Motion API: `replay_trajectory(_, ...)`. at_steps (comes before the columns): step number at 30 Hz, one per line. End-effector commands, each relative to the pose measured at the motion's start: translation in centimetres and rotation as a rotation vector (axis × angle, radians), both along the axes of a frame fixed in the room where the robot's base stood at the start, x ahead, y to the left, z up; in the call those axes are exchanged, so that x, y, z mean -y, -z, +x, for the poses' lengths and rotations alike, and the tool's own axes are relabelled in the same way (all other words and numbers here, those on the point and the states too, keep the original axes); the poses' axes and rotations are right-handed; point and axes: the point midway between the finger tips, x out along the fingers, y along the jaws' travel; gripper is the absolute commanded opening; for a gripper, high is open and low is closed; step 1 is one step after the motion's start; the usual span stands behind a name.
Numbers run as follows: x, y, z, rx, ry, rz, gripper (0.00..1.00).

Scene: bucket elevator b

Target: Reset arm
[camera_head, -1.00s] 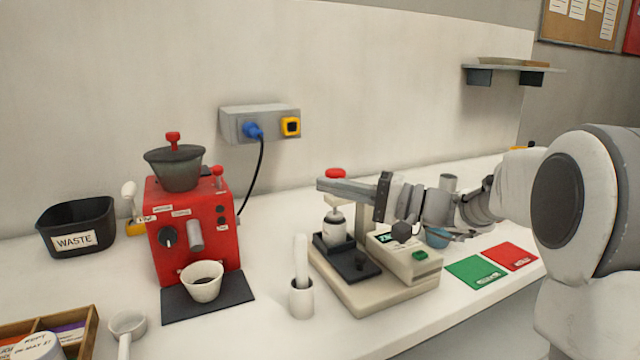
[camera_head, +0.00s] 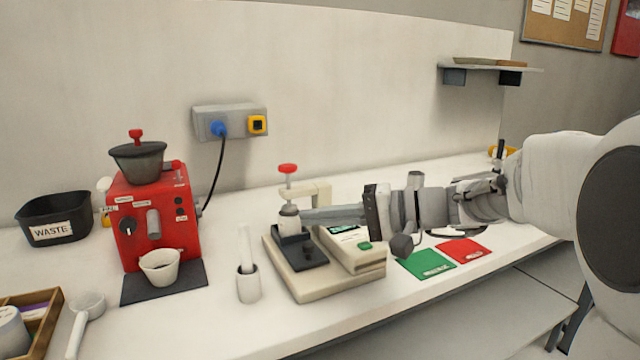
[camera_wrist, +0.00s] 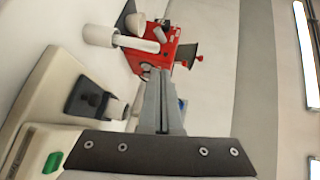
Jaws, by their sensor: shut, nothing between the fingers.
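My gripper (camera_head: 304,216) reaches in from the right at the beige press-like device (camera_head: 318,285). Its long grey fingers are together and empty, also in the wrist view (camera_wrist: 153,75). The fingertips are just right of the small white container (camera_head: 289,217) on the device's black holder; I cannot tell whether they touch it. A red knob (camera_head: 288,168) stands on a stem above that container, clear of the fingers. My wrist partly hides the device's right side. The green button (camera_head: 364,246) is visible below my fingers.
A red machine (camera_head: 182,205) with a white cup (camera_head: 161,266) stands left. A mortar with pestle (camera_head: 248,285) stands at the device's front left. Green (camera_head: 426,264) and red (camera_head: 464,250) mats lie right. A waste bin (camera_head: 55,218) is far left. Open space lies above the counter.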

Motion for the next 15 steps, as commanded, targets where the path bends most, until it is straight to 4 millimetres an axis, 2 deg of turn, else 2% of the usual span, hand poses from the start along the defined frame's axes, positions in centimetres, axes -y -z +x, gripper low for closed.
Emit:
replay_trajectory(3,-0.6,1.8,-4.3,-0.035,-0.03,-0.182,0.0)
replay_trajectory(7,0.1,4.3,-9.0,-0.06,-0.043,-0.403,0.0)
replay_trajectory(11,2.1,6.8,-13.1,-0.061,-0.028,-0.625,0.0)
replay_trajectory(15,5.2,8.9,-16.8,-0.029,0.009,-0.853,0.0)
